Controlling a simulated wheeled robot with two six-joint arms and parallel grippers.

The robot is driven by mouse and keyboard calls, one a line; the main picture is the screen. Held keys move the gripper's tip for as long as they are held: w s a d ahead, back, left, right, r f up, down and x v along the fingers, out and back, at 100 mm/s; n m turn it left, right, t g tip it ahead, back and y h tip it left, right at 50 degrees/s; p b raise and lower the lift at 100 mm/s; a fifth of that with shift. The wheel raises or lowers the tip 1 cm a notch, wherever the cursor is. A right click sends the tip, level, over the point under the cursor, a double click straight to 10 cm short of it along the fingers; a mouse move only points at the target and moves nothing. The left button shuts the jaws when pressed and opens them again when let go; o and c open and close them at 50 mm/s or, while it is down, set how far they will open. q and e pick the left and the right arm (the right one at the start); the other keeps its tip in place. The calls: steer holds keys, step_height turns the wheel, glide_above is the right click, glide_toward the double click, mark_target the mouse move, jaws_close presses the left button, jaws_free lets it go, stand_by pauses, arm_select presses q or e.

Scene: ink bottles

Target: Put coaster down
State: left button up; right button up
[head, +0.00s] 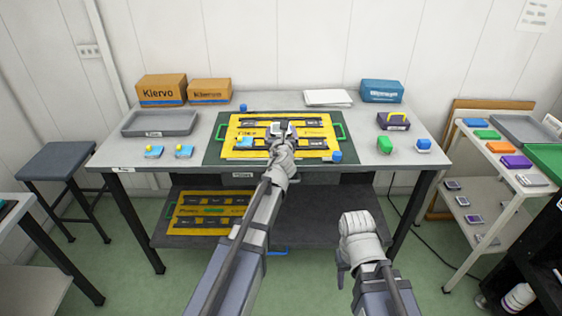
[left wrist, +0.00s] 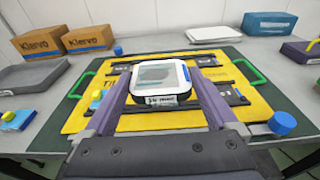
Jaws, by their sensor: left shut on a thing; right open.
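The left wrist view shows the coaster between the two fingers, above a yellow board (left wrist: 82,118) with dark slotted strips. That board (head: 238,124) also shows in the head view, with green handles at its sides, on a dark green mat (head: 214,150). The left arm hides part of the board. My right gripper (head: 345,268) is open and empty in front of the table, low and to the right.
A grey tray (head: 160,123) and cardboard boxes (head: 161,90) stand at the table's left. A blue box (head: 381,91), a purple carrier (head: 393,121) and a green bottle (head: 384,145) are at right.

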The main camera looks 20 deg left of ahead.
arm_select(q)
steer(key=shift+f+b, duration=4.55)
steer(key=shift+f, duration=0.3)
steer(key=shift+f, duration=0.2)
steer(key=o, duration=1.1)
steer(key=shift+b, duration=0.3)
steer(key=shift+c, duration=0.2)
steer(key=shift+o, duration=0.6)
steer(key=shift+r, duration=0.15)
